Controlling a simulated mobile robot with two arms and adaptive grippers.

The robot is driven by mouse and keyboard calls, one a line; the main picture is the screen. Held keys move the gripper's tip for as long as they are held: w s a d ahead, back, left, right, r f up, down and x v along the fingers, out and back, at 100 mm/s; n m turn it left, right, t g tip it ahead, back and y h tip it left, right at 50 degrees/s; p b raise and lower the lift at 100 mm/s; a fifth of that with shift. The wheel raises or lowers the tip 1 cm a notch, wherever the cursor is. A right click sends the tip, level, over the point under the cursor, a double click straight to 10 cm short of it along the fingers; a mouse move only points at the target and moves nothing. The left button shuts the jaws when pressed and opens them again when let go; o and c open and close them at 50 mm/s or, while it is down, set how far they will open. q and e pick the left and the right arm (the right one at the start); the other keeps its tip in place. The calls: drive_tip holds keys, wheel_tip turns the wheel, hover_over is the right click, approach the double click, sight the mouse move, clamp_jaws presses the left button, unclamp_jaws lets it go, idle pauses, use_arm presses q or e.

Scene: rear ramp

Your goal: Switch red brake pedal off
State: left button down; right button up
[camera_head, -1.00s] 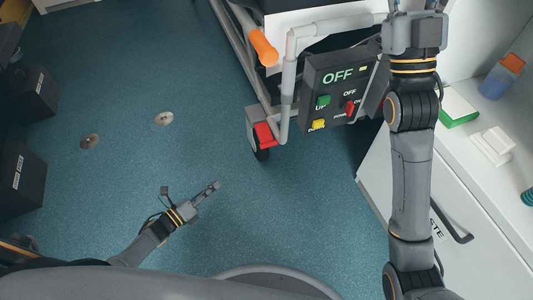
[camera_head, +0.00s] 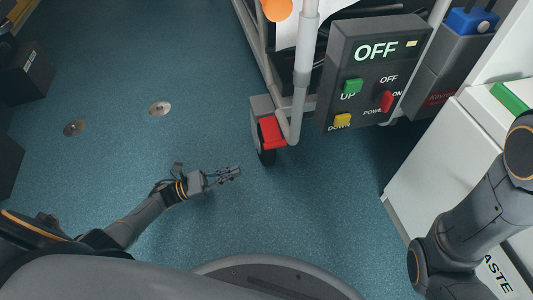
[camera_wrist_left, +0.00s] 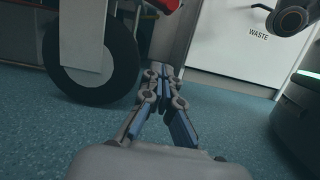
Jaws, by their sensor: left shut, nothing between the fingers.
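The red brake pedal (camera_head: 271,131) sits on the caster at the lower corner of the trolley frame, above the black wheel (camera_head: 266,157). My left gripper (camera_head: 239,171) is shut and empty, low over the floor, just left of and nearer than the wheel, apart from it. In the left wrist view the closed fingers (camera_wrist_left: 162,72) point ahead, with the wheel (camera_wrist_left: 92,55) to their left. A red edge of the pedal (camera_wrist_left: 169,5) shows at the top of that view. My right gripper is out of view; only part of that arm shows at the right.
A grey control box (camera_head: 365,75) with an OFF display and green, yellow and red switches hangs on the trolley (camera_head: 301,75). A white waste cabinet (camera_head: 440,165) stands at the right. The blue floor (camera_head: 150,60) left of the trolley is open, with two metal discs.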

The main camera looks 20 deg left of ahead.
sight(271, 132)
use_arm(q)
drive_tip(key=w+d+r+b, duration=0.2)
drive_tip(key=w+d+r, duration=0.3)
drive_tip(key=d, duration=0.3)
drive_tip(key=shift+r, duration=0.7)
drive_tip(key=shift+d, duration=0.1)
